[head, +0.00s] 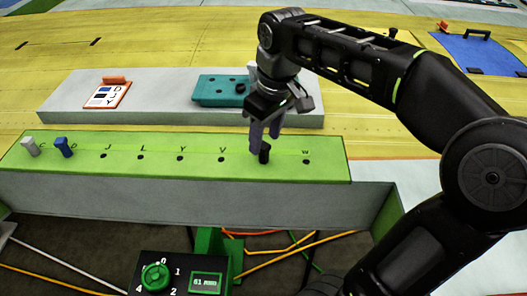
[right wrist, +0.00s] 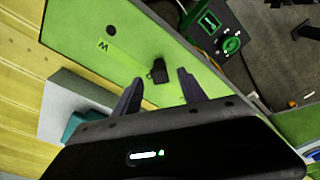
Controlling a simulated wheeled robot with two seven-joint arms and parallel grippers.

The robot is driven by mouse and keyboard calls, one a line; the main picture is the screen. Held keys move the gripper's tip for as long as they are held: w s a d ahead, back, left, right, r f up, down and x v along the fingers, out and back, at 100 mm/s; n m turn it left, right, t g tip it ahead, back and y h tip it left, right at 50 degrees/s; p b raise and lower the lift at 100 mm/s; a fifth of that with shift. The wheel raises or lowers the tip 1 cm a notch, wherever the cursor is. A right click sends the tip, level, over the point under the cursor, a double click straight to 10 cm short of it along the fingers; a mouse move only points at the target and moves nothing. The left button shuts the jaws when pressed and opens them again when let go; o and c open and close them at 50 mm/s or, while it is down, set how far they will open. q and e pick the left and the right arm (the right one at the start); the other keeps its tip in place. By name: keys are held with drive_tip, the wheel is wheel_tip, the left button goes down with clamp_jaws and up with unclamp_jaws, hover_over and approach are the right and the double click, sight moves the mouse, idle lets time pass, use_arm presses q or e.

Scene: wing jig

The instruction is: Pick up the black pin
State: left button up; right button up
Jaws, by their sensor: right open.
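The black pin (head: 264,153) stands in the green-topped bar (head: 200,172), between the hole marked V and the hole marked W. In the right wrist view the black pin (right wrist: 158,71) shows just beyond and between the fingertips. My right gripper (head: 264,142) is open and points down over the pin, with its fingers close to the pin's top. It also shows in the right wrist view (right wrist: 160,80), with a gap between the fingers and nothing held. I cannot tell whether a finger touches the pin. My left gripper is not in view.
A grey pin (head: 30,146) and a blue pin (head: 63,147) stand at the bar's left end. Behind lies a grey ledge (head: 160,98) with a teal block (head: 218,90) and a lettered card (head: 107,95). A dial box (head: 180,276) sits in front, below the bar.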

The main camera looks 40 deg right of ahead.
sight(264, 145)
drive_tip(key=f, duration=0.4)
drive_tip(key=shift+w+p, duration=0.3)
drive_tip(key=shift+p, duration=0.05)
clamp_jaws()
idle(0.5)
